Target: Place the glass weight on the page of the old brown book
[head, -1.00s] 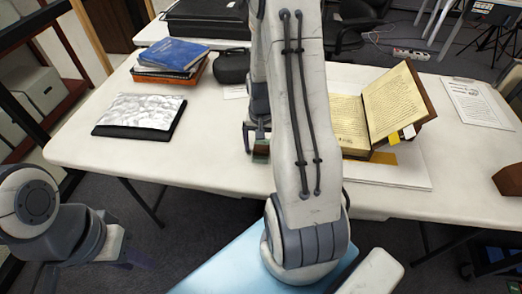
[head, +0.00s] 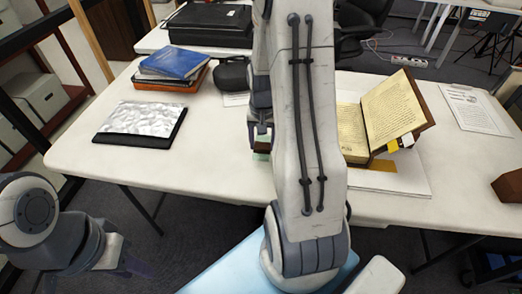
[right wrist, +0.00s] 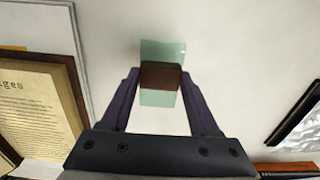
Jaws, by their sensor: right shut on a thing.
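The glass weight (right wrist: 152,98) is a pale green clear block with a brown band across its middle. My right gripper (right wrist: 160,75) is shut on it, one finger on each side. In the head view the weight (head: 262,155) shows under my right gripper (head: 261,130), partly hidden by my right arm; its exact height over the table is unclear. The old brown book (head: 396,112) lies open to the right of my arm, its right side raised. Its page also shows at the left of the right wrist view (right wrist: 38,108). My left gripper (head: 125,265) is low at left, off the table, its fingers unclear.
The white table (head: 215,165) is bare around the weight. A dark board with a silvery crumpled sheet (head: 145,117) lies at left, with stacked books (head: 172,65) and a black case (head: 232,74) behind. A printed sheet (head: 472,108) and a brown block (head: 508,188) are at right.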

